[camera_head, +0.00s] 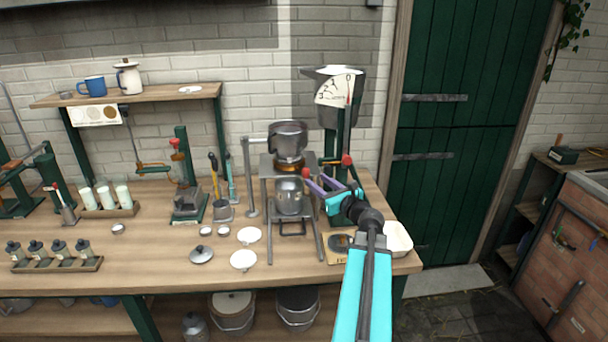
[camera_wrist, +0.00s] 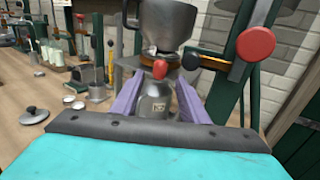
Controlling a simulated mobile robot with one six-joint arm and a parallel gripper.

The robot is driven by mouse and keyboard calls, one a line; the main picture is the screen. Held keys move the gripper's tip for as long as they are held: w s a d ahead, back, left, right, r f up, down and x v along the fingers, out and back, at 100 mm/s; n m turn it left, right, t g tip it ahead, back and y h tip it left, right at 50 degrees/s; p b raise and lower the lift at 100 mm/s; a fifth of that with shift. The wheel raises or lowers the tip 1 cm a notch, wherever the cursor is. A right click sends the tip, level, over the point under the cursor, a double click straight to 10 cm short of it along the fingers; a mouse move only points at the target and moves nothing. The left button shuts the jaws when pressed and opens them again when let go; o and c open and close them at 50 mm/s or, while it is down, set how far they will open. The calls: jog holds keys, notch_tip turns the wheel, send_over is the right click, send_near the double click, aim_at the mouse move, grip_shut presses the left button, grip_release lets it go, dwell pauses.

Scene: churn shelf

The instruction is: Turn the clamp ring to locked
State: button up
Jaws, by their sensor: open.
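The clamp ring (camera_head: 288,166) is a brass-coloured band under the grey upper vessel (camera_head: 289,141) on a metal stand. The ring also shows in the wrist view (camera_wrist: 150,52). A red knob (camera_wrist: 160,68) on its near side points toward me; it shows in the head view (camera_head: 306,173) too. My gripper (camera_head: 317,183) is open, with purple fingers to the right of the stand. In the wrist view my gripper (camera_wrist: 159,84) has its fingers either side of the knob, apart from it. I cannot tell the knob's exact depth between them, and no lock marking is readable.
A metal can (camera_head: 289,196) stands below the ring. A post with a dial (camera_head: 336,92) and a red-knobbed lever (camera_head: 347,160) stands close on the right. A white tray (camera_head: 398,239) is near the bench's right end. Lids and discs lie on the left.

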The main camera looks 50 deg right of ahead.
aim_at(308, 174)
jog(key=shift+p+x, duration=1.25)
jog(key=shift+x, duration=2.85)
